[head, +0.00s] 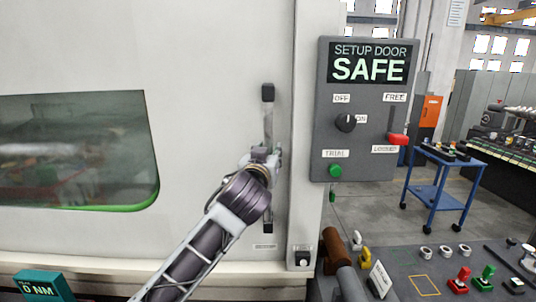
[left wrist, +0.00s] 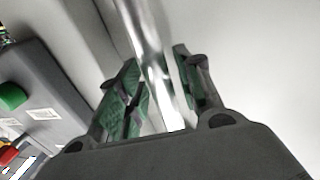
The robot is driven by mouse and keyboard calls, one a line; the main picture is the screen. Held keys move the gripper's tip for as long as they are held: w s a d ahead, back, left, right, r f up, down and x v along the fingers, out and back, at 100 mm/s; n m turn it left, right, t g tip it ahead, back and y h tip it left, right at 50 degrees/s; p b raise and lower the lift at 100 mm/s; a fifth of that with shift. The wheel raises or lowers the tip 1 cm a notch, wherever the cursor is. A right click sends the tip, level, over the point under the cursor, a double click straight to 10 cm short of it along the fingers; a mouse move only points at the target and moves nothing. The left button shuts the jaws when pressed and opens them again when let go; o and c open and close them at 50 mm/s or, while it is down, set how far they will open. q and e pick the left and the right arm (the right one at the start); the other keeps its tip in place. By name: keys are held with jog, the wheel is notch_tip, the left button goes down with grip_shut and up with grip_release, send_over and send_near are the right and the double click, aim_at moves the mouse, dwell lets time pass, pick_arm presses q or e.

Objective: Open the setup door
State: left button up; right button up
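The setup door (head: 200,60) is a large pale panel with a dark window and looks closed. Its upright bar handle (head: 268,120) has dark end mounts. My left gripper (head: 268,158) is at the handle's middle, its fingers mostly hidden in the head view. In the left wrist view, the green-padded fingers (left wrist: 158,85) stand apart on either side of the shiny bar (left wrist: 155,60), with narrow gaps apparent. The control box (head: 325,100) reads "SETUP DOOR SAFE". It has a black knob (head: 346,123), a red lever (head: 398,139) by "LOCKED" and a green button (head: 335,171). My right gripper is out of view.
A door post (head: 308,215) stands right of the handle. A dark console (head: 410,262) with red and green controls is at lower right. A teal "0 NM" display (head: 42,285) is at lower left. A blue cart (head: 440,185) stands on the floor behind.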

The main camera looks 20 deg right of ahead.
pick_arm(q)
grip_shut()
jog(key=shift+a, duration=0.1)
